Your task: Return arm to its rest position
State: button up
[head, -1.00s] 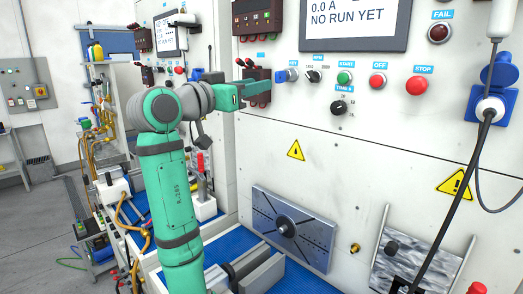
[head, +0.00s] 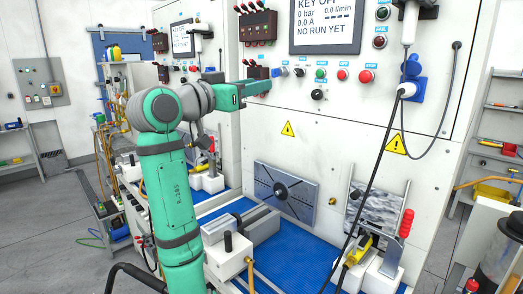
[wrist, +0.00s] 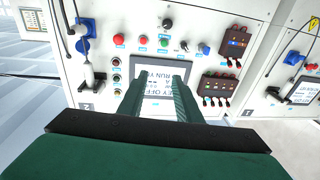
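My green arm rises in the lower left of the head view and bends at a raised elbow toward the test panel. My gripper (head: 256,86) is level in front of the panel, left of the knob row; its tips overlap the dark red switch block there. In the wrist view my gripper (wrist: 159,84) has two dark green fingers apart, with nothing held between them. The panel's screen (wrist: 152,80) shows beyond and between the fingers. In the head view the screen (head: 326,22) reads KEY OFF and NO RUN YET.
The white test cabinet (head: 340,155) stands close in front of my arm. A cluttered shelf (head: 494,150) stands at right. Grey floor (head: 40,225) is open at left.

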jog(key=w+a+f+n+t+y, duration=0.1)
jog(key=w+f+n+y, duration=0.15)
jog(key=f, duration=1.25)
jog(key=w+a+f+n+t+y, duration=0.1)
jog(key=w+f+n+y, duration=0.2)
jog(key=f, duration=1.3)
jog(key=s+f+n+y, duration=0.1)
jog(key=s+f, duration=0.3)
jog(key=f, duration=0.5)
jog(key=s+f+n+y, duration=0.2)
jog(key=s+f, duration=0.1)
jog(key=f, duration=0.6)
jog(key=s+f+n+y, duration=0.1)
jog(key=s+f, duration=0.3)
jog(key=f, duration=0.5)
jog(key=s+d+f+y, duration=0.1)
jog(key=s+f, duration=0.6)
jog(key=s, duration=0.5)
jog(key=s+d+f+y, duration=0.1)
jog(key=s+f+y, duration=0.1)
jog(key=s+f, duration=0.8)
jog(key=s+d+r+m, duration=0.1)
jog(key=s+r, duration=0.3)
jog(key=s, duration=0.9)
jog(key=s+d+r+g, duration=0.1)
jog(key=s+r, duration=0.2)
jog(key=s, duration=1.1)
jog(key=shift+r+m, duration=0.35)
jog(key=shift+r, duration=0.05)
